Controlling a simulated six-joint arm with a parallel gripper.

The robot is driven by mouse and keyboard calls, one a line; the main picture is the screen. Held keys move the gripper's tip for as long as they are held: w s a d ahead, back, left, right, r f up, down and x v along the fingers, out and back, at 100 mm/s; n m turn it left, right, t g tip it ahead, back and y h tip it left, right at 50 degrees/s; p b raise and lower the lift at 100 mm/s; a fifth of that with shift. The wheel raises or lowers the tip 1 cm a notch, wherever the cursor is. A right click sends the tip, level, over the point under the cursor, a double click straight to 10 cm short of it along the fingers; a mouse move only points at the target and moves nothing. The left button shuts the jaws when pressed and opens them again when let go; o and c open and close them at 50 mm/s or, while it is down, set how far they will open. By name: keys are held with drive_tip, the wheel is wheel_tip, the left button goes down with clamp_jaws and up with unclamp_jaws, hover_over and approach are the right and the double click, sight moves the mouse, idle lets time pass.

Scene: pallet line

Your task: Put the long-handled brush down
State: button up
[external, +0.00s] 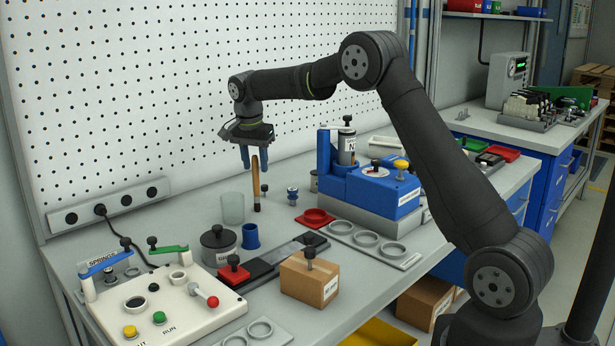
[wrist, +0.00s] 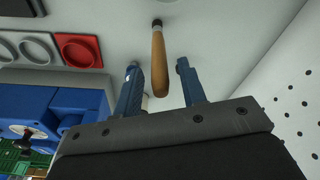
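The long-handled brush (external: 256,185) stands upright on the grey bench, its wooden handle up and its dark end down. It also shows in the wrist view (wrist: 159,62), where the handle runs between my two blue fingers. My gripper (external: 254,162) is above the bench, pointing down, with its fingertips around the top of the handle. In the wrist view my gripper (wrist: 158,69) is open, with a gap on each side of the handle. Whether the brush's lower end fully touches the bench is hard to tell.
A clear glass (external: 232,208) and a blue cup (external: 251,237) stand to the left and front. A small blue knobbed piece (external: 292,196) and a red ring holder (external: 315,218) are to the right. A blue machine (external: 383,192) stands farther right. The pegboard (external: 150,90) rises behind.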

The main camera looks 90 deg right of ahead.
wheel_tip(320, 180, up, 10)
drive_tip(key=a, duration=0.1)
drive_tip(key=shift+w+a, duration=0.2)
drive_tip(key=shift+w, duration=0.1)
drive_tip(key=shift+f, duration=0.1)
drive_tip(key=f, duration=0.4)
drive_tip(key=d+f, duration=0.1)
drive_tip(key=f, duration=0.6)
drive_tip(key=shift+s+d+f, duration=0.3)
drive_tip(key=shift+s+d, duration=0.05)
drive_tip(key=shift+r, duration=1.75)
drive_tip(key=shift+f, duration=0.1)
